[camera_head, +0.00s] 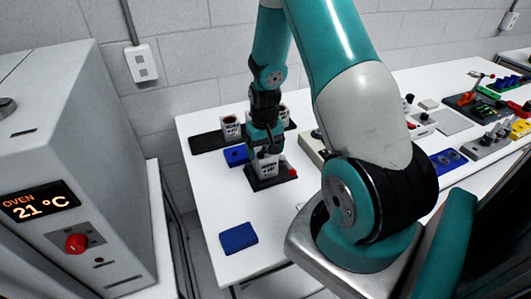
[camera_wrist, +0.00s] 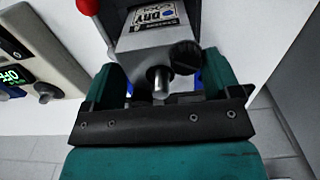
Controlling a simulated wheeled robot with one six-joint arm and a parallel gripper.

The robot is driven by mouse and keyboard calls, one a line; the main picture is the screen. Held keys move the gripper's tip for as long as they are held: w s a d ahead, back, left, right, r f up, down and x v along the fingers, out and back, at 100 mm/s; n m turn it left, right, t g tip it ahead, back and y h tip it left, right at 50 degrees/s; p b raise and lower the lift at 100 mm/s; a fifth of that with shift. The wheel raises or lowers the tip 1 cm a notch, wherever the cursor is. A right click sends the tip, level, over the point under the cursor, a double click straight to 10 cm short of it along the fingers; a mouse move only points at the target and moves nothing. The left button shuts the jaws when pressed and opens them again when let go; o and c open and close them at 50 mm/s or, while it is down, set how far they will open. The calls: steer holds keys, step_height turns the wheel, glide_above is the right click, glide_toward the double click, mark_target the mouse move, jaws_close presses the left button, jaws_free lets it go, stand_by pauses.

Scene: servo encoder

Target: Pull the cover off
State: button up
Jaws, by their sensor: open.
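A grey unit with a printed label (camera_wrist: 150,28) stands between my gripper's fingers in the wrist view. A metal shaft and a dark round knob show on its near side. In the head view the same unit (camera_head: 267,164) stands on a black base (camera_head: 270,182) with a red knob. My gripper (camera_wrist: 160,78) is open, with one teal finger on each side of the unit; I cannot tell whether they touch it. In the head view my gripper (camera_head: 265,145) is right above and around the unit. Which part is the cover is not clear.
A black rack (camera_head: 205,143) with labelled grey units stands behind. A blue block (camera_head: 237,156) lies beside the base, and a flat blue block (camera_head: 238,237) lies near the table's front left. An oven (camera_head: 75,180) is left. The white table (camera_head: 215,195) is clear between them.

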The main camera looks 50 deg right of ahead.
steer(key=c, duration=0.7)
steer(key=shift+r, duration=0.1)
steer(key=shift+c, duration=0.5)
steer(key=shift+r, duration=0.15)
steer(key=shift+r+p, duration=1.2)
steer(key=shift+r, duration=0.2)
steer(key=shift+r+p, duration=2.45)
steer(key=shift+r, duration=0.5)
